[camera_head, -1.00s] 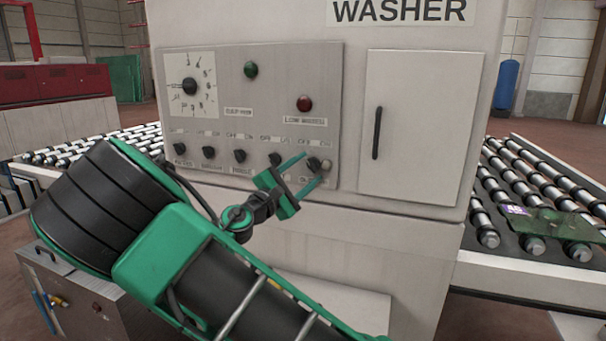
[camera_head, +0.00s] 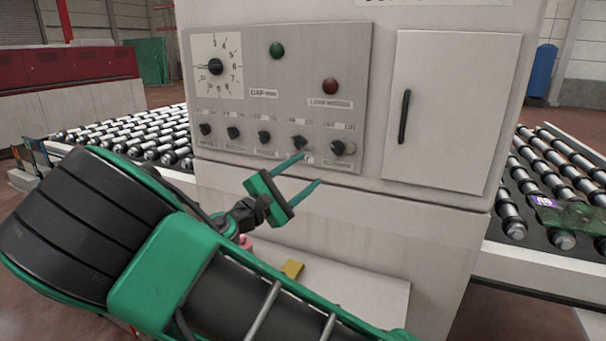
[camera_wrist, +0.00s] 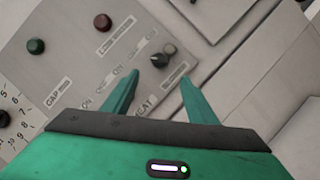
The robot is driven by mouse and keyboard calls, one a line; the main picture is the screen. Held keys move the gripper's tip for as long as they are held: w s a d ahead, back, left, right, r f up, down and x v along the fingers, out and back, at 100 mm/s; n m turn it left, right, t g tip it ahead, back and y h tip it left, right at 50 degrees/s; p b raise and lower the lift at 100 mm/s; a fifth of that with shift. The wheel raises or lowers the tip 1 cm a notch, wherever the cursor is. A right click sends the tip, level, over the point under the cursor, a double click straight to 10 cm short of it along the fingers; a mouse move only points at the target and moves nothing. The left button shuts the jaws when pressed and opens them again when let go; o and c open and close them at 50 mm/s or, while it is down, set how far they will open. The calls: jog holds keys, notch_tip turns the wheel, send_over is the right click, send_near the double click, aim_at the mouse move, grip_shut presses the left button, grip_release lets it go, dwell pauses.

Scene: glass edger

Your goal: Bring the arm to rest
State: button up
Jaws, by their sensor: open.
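My gripper (camera_head: 304,171) is open and empty, with its two green fingers spread. In the head view it is in front of the washer's grey control panel (camera_head: 290,177), at the panel's lower edge below the row of black knobs. In the wrist view (camera_wrist: 153,88) the fingers point at the panel, and one dark knob (camera_wrist: 163,57) shows just beyond and between the fingertips. I cannot tell whether the fingers touch the panel; nothing is between them. My arm stretches from the lower left of the head view.
The washer body (camera_head: 330,215) stands close ahead, with a door and black handle (camera_head: 404,116) right of the panel. Roller conveyors lie at left (camera_head: 130,140) and right (camera_head: 560,185). A dark green glass piece (camera_head: 572,216) lies on the right rollers.

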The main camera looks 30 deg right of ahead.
jog(key=s+d+f+m+g+y, duration=0.9)
jog(key=s+d+f, duration=0.55)
jog(key=d, duration=0.25)
jog(key=s+a+r+m+t+y, duration=0.1)
jog(key=s+a+m+y, duration=0.3)
jog(key=s, duration=0.5)
jog(key=s+a+m+t+y, duration=0.1)
jog(key=s+a+m+y, duration=0.3)
jog(key=s, duration=0.6)
jog(key=a+y, duration=0.2)
jog(key=a, duration=0.1)
jog(key=shift+r+y, duration=0.3)
jog(key=shift+r, duration=0.1)
jog(key=shift+d, duration=0.1)
jog(key=shift+w+f, duration=0.25)
jog(key=shift+w, duration=0.3)
